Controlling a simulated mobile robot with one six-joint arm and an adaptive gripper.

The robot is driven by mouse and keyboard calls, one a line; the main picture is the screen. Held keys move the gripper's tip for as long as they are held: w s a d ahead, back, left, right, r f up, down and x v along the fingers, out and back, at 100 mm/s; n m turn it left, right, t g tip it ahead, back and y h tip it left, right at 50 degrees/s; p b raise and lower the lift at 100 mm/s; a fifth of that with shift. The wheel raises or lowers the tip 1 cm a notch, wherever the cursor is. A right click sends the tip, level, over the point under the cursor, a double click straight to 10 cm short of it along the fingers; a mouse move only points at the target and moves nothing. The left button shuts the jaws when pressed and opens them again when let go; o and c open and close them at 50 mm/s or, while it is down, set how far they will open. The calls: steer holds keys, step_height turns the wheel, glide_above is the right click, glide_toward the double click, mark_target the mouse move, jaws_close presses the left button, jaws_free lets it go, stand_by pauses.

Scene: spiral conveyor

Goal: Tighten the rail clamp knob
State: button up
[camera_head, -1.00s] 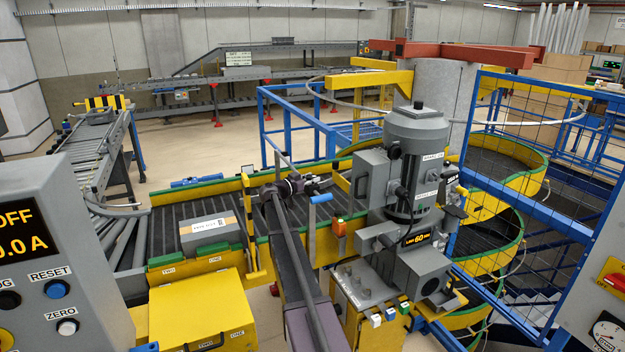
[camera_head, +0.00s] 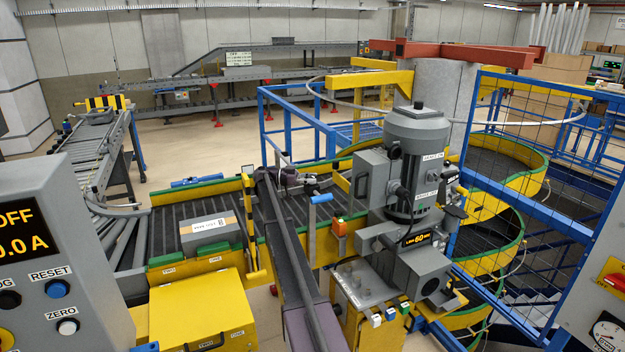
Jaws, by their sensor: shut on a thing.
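My gripper (camera_head: 311,184) is small and dark in the head view, at the far end of my arm, above the yellow and green side rail (camera_head: 343,181) of the conveyor. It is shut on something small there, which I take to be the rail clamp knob. The fingers and my wrist largely hide the knob, so its shape and seating cannot be made out.
A grey labelled box (camera_head: 211,235) lies on the roller belt to the left. The grey motor unit (camera_head: 412,170) stands close on the right. An orange-topped button post (camera_head: 339,226) and a yellow cabinet (camera_head: 203,312) are nearer. Blue railing (camera_head: 292,130) runs behind.

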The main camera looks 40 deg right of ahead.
steer(key=shift+m+g+y, duration=0.5)
steer(key=shift+g+y, duration=0.1)
steer(key=o, duration=1.2)
steer(key=shift+c, duration=0.2)
